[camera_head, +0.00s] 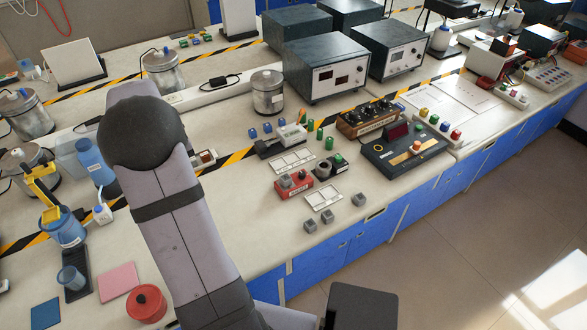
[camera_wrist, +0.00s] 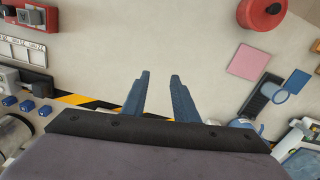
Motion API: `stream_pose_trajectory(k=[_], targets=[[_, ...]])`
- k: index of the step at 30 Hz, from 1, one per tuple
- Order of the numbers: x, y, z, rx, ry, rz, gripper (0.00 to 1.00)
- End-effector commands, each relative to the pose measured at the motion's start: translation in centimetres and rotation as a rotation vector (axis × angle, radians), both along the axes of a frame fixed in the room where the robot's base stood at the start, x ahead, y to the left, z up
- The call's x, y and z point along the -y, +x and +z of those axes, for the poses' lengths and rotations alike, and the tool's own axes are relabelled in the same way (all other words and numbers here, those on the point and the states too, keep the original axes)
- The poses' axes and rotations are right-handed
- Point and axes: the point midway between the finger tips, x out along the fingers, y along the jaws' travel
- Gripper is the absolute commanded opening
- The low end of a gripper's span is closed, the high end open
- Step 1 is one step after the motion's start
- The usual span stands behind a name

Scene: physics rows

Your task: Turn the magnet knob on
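My gripper (camera_wrist: 160,76) shows in the wrist view with its two blue-grey fingers apart and nothing between them. It points over bare benchtop; in the head view my own arm hides it. No knob is readably marked as the magnet knob. A red box (camera_wrist: 30,16) also shows at the top left corner of the wrist view, away from my fingers.
A wooden box with black knobs (camera_head: 367,119) and large dark power units (camera_head: 326,66) stand farther back. A red round container (camera_head: 146,304), a pink sheet (camera_head: 117,281) and blue cups lie at left. The benchtop (camera_wrist: 160,35) ahead of my fingers is clear.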

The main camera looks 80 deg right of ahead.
Motion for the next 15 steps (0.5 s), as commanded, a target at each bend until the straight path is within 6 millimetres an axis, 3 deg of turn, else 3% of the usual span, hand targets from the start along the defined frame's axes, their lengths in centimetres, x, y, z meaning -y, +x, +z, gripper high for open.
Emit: stream_pose_trajectory(k=[1,6,10,15], targets=[[3.8,-1.7,-0.4,-0.002,0.001,-0.068,0.27],[14.0,-9.0,-1.4,-0.001,0.002,-0.255,0.27],[19.4,-15.8,-2.3,0.000,0.001,-0.378,0.27],[23.1,-23.1,-3.3,0.001,0.000,-0.488,0.27]])
